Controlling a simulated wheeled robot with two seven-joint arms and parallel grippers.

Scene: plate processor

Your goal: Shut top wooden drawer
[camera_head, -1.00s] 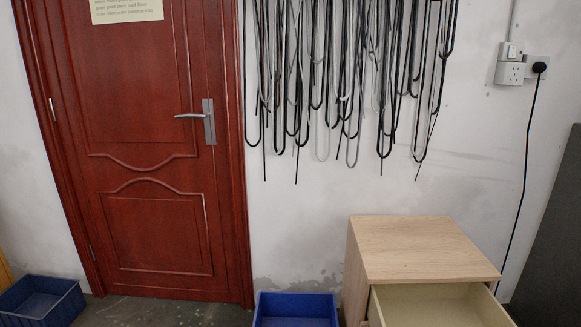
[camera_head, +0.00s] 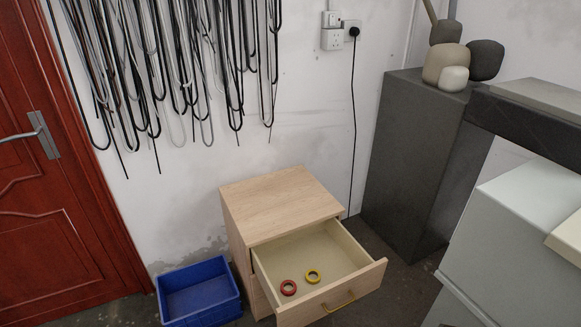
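The wooden cabinet (camera_head: 278,198) stands against the wall at the lower middle of the head view. Its top drawer (camera_head: 362,284) is pulled well out toward the lower right. A red tape ring (camera_head: 288,288) and a yellow tape ring (camera_head: 313,276) lie inside it. A yellow handle (camera_head: 338,303) is on the drawer's front. The cabinet's lower part is mostly hidden under the open drawer. Neither of my grippers shows in this view.
A blue bin (camera_head: 199,292) sits on the floor left of the cabinet. A dark grey cabinet (camera_head: 412,150) stands at the right, with rounded objects on top. A pale grey box-like unit (camera_head: 520,235) is at the lower right. A red door (camera_head: 55,220) is at left.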

